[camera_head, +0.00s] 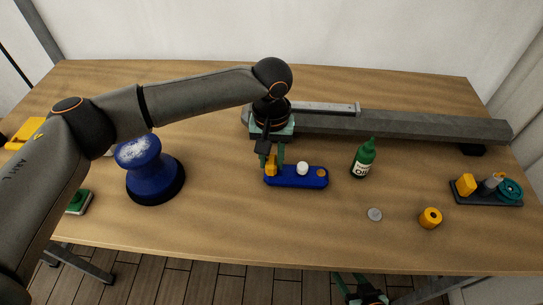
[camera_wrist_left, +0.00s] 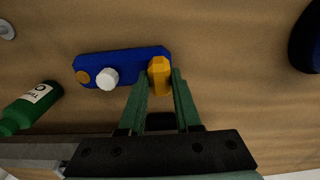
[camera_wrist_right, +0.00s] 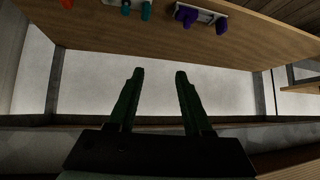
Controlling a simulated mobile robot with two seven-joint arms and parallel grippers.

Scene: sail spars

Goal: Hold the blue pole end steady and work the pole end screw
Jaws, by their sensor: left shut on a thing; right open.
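The blue pole end (camera_head: 312,181) is a flat blue plate lying on the table. It carries a yellow-orange block (camera_wrist_left: 160,76) at one end, a white round knob (camera_head: 302,168) near the middle and an orange disc (camera_head: 321,173) at the other end. The plate also shows in the left wrist view (camera_wrist_left: 126,61). My left gripper (camera_head: 273,161) points down and is shut on the yellow-orange block, a finger on each side. My right gripper (camera_wrist_right: 157,75) is open and empty; in the head view (camera_head: 360,290) it is low, beyond the table's front edge.
A green bottle (camera_head: 363,160) stands right of the plate. A grey disc (camera_head: 375,214) and an orange ring (camera_head: 430,218) lie at front right. A dark tray (camera_head: 485,199) is far right. A grey beam (camera_head: 400,126) lies behind. A blue winch-like drum (camera_head: 152,175) stands left.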

